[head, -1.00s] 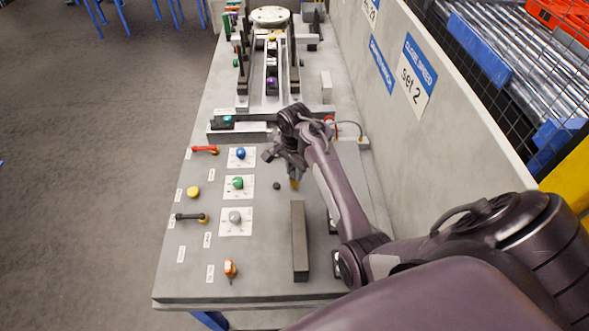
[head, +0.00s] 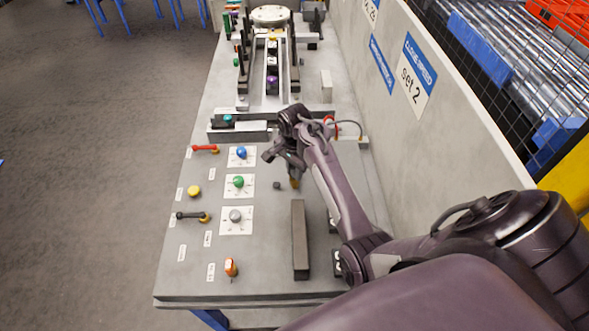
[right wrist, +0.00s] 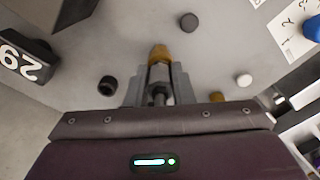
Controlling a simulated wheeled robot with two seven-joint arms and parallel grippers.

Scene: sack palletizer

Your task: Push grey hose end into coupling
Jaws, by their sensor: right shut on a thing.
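My right gripper (head: 292,174) points down over the bench, right of the dial plates. In the right wrist view its fingers (right wrist: 159,72) are shut on a grey piece (right wrist: 160,92), which I take for the grey hose end. An orange-brown cylinder (right wrist: 160,53), seemingly the coupling, is right at the fingertips; it also shows below the gripper in the head view (head: 294,184). I cannot tell how far the hose end is in it. A thin grey hose (head: 351,124) loops behind my arm, its rest hidden. My left gripper is not in view.
A dark knob (head: 277,185) stands beside the gripper. A long dark bar (head: 300,240) lies in front. Dial plates with blue (head: 241,152), green (head: 238,182) and grey (head: 235,216) knobs are left. A grey wall (head: 440,130) rises right.

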